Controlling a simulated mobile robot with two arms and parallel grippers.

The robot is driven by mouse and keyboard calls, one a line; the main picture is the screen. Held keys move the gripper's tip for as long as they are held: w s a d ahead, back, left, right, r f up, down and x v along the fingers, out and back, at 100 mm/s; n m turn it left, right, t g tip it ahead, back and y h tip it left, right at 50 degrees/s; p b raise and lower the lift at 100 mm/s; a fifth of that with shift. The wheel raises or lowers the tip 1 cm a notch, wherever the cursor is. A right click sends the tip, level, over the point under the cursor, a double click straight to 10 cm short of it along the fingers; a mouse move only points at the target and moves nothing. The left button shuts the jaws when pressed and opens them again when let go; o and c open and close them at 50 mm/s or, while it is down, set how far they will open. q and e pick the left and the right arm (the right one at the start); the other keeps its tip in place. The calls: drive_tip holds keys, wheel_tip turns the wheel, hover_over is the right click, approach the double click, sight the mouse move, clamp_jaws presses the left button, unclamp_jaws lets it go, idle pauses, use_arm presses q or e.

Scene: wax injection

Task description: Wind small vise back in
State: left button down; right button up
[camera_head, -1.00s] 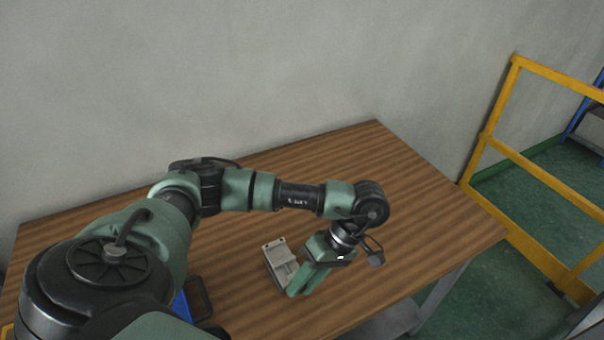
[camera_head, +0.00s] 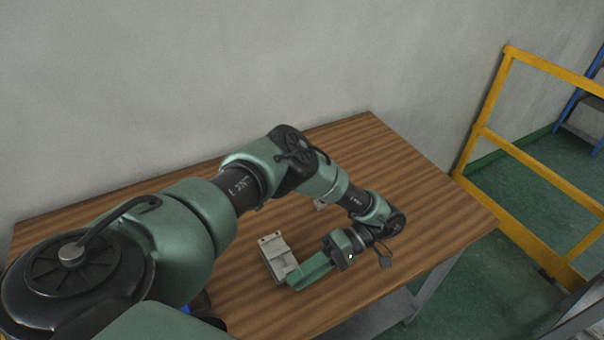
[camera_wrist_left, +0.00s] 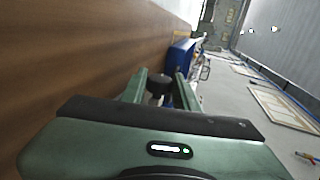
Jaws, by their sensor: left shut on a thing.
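The small vise (camera_head: 277,256) is a pale grey metal block on the wooden table, in the middle of the head view. My left gripper (camera_head: 297,280) reaches it from the right, lying low over the table, with its green fingers at the vise's near right end. In the left wrist view, the fingers (camera_wrist_left: 159,92) stand on both sides of a dark round knob (camera_wrist_left: 158,83), and the gripper is shut on it. The fingers hide the knob in the head view. My right gripper is in neither view.
The wooden table (camera_head: 400,190) is mostly bare at the right and back. A small pale object (camera_head: 320,204) shows partly behind my arm. A blue container (camera_wrist_left: 181,53) shows in the left wrist view. A yellow railing (camera_head: 520,160) stands right of the table.

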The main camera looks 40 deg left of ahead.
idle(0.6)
use_arm(q)
drive_tip(key=c, duration=1.1)
unclamp_jaws()
drive_tip(key=shift+o, duration=0.2)
wheel_tip(320, 180, up, 20)
drive_tip(key=shift+p, duration=0.3)
drive_tip(key=shift+d+f, duration=0.1)
